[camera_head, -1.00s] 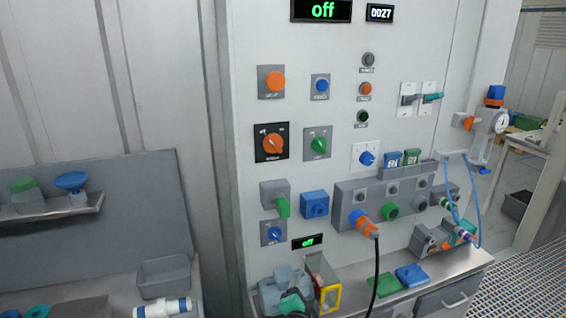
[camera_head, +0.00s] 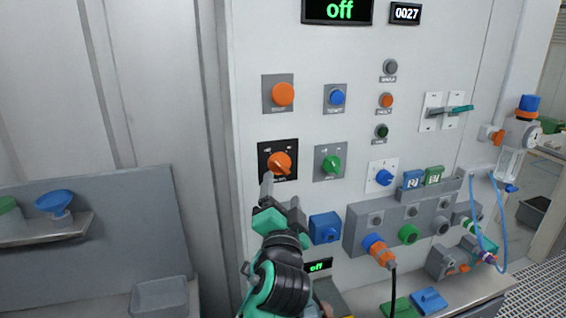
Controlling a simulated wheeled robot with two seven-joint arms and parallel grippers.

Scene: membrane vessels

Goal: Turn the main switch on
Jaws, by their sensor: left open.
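The likely main switch is an orange rotary knob (camera_head: 281,163) on a black square plate; its lettering is too small to read. The knob's grip looks slanted, from upper left to lower right. A large display (camera_head: 339,10) at the top of the panel reads "off" in green. My left gripper (camera_head: 280,196) is open and empty, just below the knob, with one grey finger near the plate's lower left edge. It hides part of the panel below. I cannot tell whether a finger touches the plate. My right gripper is not in view.
An orange push button (camera_head: 283,94) sits above the knob and a green rotary knob (camera_head: 331,165) to its right. A blue socket box (camera_head: 324,228) is right of my gripper. An orange plug (camera_head: 379,250) with a black cable projects lower right.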

